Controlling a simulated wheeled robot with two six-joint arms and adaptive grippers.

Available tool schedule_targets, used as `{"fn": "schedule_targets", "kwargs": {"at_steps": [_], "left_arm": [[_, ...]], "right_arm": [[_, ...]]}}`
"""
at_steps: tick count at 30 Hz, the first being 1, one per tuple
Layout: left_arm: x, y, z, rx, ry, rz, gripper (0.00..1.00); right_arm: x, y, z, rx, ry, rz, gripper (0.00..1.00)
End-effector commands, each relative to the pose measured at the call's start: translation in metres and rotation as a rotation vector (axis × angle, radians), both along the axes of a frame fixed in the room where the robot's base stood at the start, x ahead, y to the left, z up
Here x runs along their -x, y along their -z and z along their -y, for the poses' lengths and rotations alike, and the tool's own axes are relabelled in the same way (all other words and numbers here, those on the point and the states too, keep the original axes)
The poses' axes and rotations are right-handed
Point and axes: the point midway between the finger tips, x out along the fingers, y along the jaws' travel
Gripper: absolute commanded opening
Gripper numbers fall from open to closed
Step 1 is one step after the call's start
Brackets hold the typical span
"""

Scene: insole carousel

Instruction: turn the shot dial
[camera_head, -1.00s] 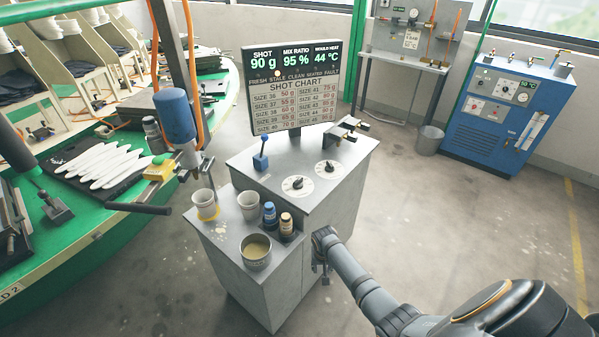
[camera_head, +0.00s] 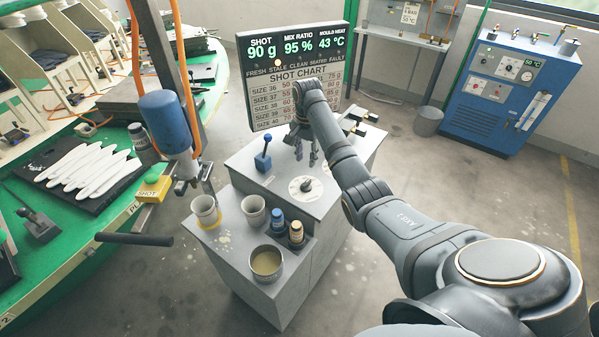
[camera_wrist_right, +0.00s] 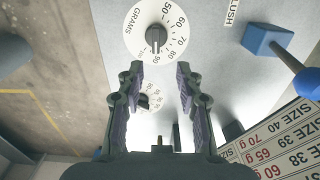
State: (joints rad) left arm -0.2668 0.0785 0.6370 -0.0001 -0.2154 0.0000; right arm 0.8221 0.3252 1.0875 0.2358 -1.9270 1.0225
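The grams dial (camera_head: 301,189), white with a dark knob, lies on the grey cabinet top. In the right wrist view the grams dial (camera_wrist_right: 157,30) is beyond the fingertips, its pointer near 90. A second dial (camera_wrist_right: 150,101) shows between the fingers there, partly hidden. My right gripper (camera_head: 308,160) hangs over the cabinet top, behind the grams dial and in front of the board. Its fingers (camera_wrist_right: 160,72) are apart, with nothing held. The display board (camera_head: 262,48) reads shot 90 g, mix ratio 95 %, mould heat 43 °C. My left gripper is out of view.
A blue-knobbed lever (camera_head: 263,161) stands left of the dials. Cups (camera_head: 205,210), two bottles (camera_head: 296,236) and a pot (camera_head: 267,262) stand on the lower front shelf. A blue hanging unit (camera_head: 165,122) and green carousel are at left. Open floor lies right.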

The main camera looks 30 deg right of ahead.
Motion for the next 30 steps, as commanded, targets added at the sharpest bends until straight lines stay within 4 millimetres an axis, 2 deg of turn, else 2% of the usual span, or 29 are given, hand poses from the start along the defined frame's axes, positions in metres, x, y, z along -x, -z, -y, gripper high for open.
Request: {"fn": "schedule_targets", "kwargs": {"at_steps": [3,6,9,13,16,20,23,30], "left_arm": [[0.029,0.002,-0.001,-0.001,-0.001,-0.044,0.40],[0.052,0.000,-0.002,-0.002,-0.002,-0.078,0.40],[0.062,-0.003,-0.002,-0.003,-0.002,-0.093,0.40],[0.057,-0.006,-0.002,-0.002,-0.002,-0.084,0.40],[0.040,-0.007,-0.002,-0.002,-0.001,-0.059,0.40],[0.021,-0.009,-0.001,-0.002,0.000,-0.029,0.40],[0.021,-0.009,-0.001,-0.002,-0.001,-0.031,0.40],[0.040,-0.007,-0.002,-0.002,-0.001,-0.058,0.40]], "right_arm": [[0.001,0.006,0.000,0.000,0.000,-0.003,0.36],[0.002,0.020,0.000,0.000,-0.001,-0.005,0.36],[0.002,0.041,0.000,0.000,-0.001,-0.006,0.36],[0.002,0.069,0.000,0.001,-0.002,-0.004,0.36],[0.002,0.087,0.000,0.000,-0.003,-0.003,0.36],[0.002,0.101,0.000,0.001,-0.003,-0.002,0.36],[0.002,0.106,0.000,0.001,-0.003,-0.001,0.36],[0.002,0.106,0.000,0.001,-0.003,-0.001,0.34]]}}
